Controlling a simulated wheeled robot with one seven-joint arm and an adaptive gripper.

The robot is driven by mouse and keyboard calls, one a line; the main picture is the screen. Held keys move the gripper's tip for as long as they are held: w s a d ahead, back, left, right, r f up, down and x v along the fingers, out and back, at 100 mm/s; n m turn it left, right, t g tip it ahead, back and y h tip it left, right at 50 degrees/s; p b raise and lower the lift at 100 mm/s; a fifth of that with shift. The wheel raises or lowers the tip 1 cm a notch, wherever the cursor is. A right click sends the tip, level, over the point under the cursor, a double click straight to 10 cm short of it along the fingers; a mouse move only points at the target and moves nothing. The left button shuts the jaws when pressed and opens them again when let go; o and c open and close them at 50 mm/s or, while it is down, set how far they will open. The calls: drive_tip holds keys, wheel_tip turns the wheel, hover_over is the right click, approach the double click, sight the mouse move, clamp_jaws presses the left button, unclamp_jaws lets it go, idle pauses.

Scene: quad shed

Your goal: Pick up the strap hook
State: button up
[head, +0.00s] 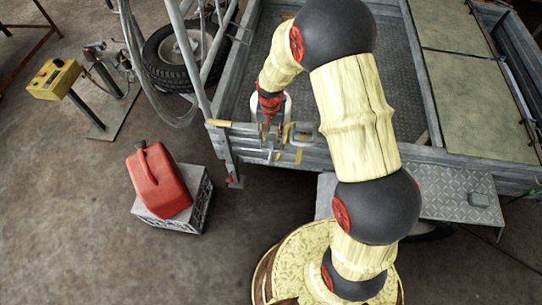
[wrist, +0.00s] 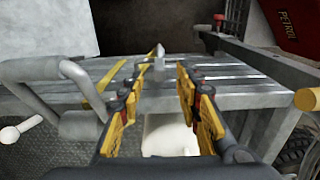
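A small grey metal piece with a pointed tip, which looks like the strap hook (wrist: 158,57), shows in the wrist view at the far edge of the trailer's side rail. It lies ahead of my gripper, in line with the gap between the fingers. My gripper (wrist: 159,76) is open, with a yellow-and-black finger on each side and nothing held. In the head view my gripper (head: 272,133) points down over the trailer's near rail. The hook is not clear in the head view. A yellow strap (wrist: 104,84) crosses the rail left of the fingers in the wrist view.
A grey tube handle (wrist: 38,72) stands close to the left of my gripper in the wrist view. A whitish object (wrist: 170,137) lies below the fingers. A red petrol can (head: 158,180) sits on a grey crate (head: 196,215). Tubular framing (head: 192,62) rises left of the trailer bed.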

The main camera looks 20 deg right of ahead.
sight(271, 140)
wheel_tip(271, 140, down, 4)
drive_tip(key=shift+f+b, duration=0.25)
drive_tip(key=shift+b, duration=0.7)
drive_tip(key=shift+c, duration=0.9)
clamp_jaws()
